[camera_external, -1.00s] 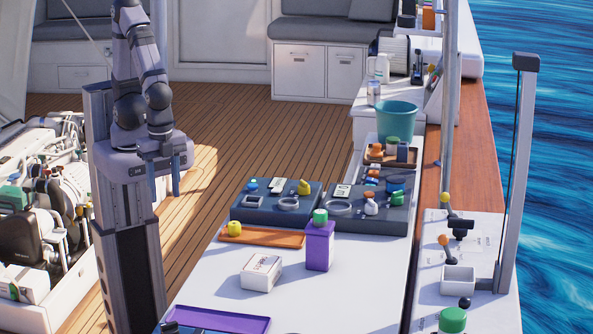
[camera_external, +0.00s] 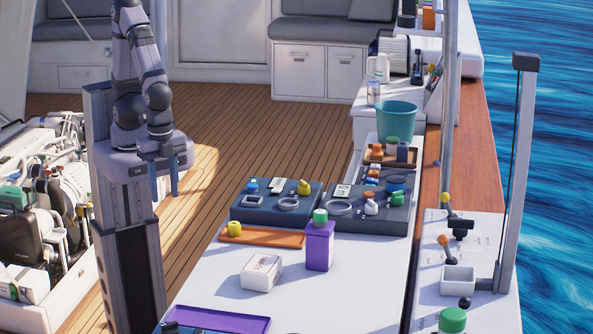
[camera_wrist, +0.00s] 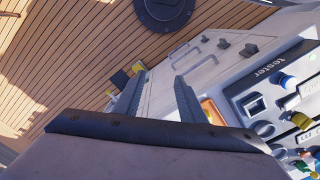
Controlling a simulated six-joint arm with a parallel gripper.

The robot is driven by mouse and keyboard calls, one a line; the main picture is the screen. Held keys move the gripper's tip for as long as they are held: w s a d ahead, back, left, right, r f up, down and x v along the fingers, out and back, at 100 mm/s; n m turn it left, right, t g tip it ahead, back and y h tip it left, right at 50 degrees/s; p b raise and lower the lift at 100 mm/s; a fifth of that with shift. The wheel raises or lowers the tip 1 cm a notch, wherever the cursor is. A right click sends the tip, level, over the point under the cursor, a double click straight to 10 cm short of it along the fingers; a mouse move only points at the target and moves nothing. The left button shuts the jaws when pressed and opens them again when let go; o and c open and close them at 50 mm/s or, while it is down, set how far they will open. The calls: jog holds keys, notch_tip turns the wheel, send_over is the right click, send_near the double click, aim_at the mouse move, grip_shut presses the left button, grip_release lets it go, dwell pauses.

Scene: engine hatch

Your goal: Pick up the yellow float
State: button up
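A small round yellow object, which looks like the yellow float (camera_external: 235,228), sits at the left end of a shallow orange tray (camera_external: 262,237) on the white table. My gripper (camera_external: 164,192) hangs left of the table, above the deck and well apart from the float. Its two fingers point down with a clear gap and nothing between them. The wrist view shows the open fingers (camera_wrist: 161,78) too, with part of the orange tray (camera_wrist: 212,111) beyond the right finger. I cannot make out the float clearly there.
A purple box (camera_external: 319,247) with a green top and a white box (camera_external: 261,272) stand near the tray. Behind it are dark blue panels (camera_external: 262,213) holding small parts, including another yellow piece (camera_external: 304,187). A purple tray (camera_external: 218,320) lies at the front.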

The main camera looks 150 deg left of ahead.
jog(key=s+a+f+m+g+y+b, duration=0.3)
jog(key=s+a+f+m+g+y, duration=0.1)
jog(key=s+a+f+m+y, duration=0.35)
jog(key=m+t+y+b, duration=0.2)
jog(key=m+t+y, duration=0.4)
jog(key=m+t, duration=0.9)
send_near(234, 223)
jog(key=w+a+m+g, duration=0.2)
jog(key=shift+p+x, duration=0.6)
jog(key=shift+x, duration=0.9)
jog(key=shift+p+x, duration=0.85)
jog(key=shift+x, duration=1.35)
jog(key=shift+w+d+f, duration=0.1)
jog(key=shift+w+f, duration=0.05)
